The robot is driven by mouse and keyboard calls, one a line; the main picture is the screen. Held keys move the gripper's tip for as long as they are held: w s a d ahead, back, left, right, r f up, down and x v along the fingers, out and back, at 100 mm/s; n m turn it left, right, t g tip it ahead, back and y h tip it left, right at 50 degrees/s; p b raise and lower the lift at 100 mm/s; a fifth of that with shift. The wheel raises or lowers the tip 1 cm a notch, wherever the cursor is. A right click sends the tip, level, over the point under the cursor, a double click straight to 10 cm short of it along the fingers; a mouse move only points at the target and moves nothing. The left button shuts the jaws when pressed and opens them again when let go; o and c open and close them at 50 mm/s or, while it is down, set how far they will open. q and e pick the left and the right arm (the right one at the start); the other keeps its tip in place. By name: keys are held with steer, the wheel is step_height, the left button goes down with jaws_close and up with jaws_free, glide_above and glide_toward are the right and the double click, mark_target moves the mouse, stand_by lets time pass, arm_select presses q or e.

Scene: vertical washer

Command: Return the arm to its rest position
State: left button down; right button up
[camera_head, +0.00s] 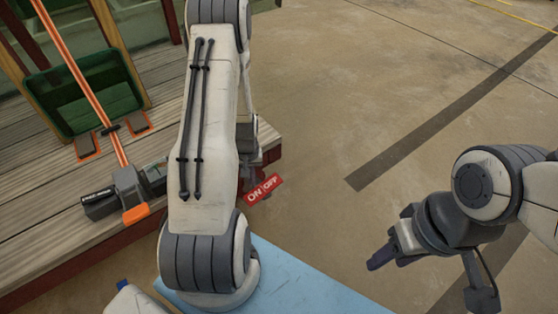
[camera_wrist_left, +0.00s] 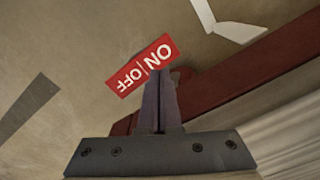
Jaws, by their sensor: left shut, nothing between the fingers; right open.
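My left arm (camera_head: 207,130) reaches up through the middle of the head view. My left gripper (camera_head: 250,172) is at its far end, partly hidden by the arm, beside a red ON/OFF sign (camera_head: 264,189). In the left wrist view, the left gripper's purple-grey fingers (camera_wrist_left: 160,100) are together with nothing between them. The sign (camera_wrist_left: 141,66) appears just past the fingertips; I cannot tell whether they touch it. My right gripper (camera_head: 382,257) is at the lower right of the head view, open, empty and over bare floor. It is seen side-on.
A wooden deck (camera_head: 50,205) fills the left, its edge near my left gripper. A light-blue surface (camera_head: 300,285) lies below. Concrete floor (camera_head: 330,80) is open to the right.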

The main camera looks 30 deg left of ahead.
arm_select(q)
steer(key=w+d+r+m+p, duration=0.2)
steer(key=d+r+m+p, duration=0.35)
steer(key=d+r, duration=1.4)
steer(key=s+d+r+m+h+p, duration=0.1)
steer(key=s+d+r+m+p, duration=0.1)
steer(key=s+d+r+m, duration=0.55)
steer(key=s+d+r+m+p, duration=0.2)
steer(key=s+d+r+p, duration=0.15)
steer(key=s+r, duration=0.75)
step_height(320, 180, up, 37)
steer(key=p, duration=3.6)
steer(key=shift+w+d+r+p, duration=0.15)
steer(key=shift+d+p, duration=0.1)
steer(key=shift+p, duration=0.1)
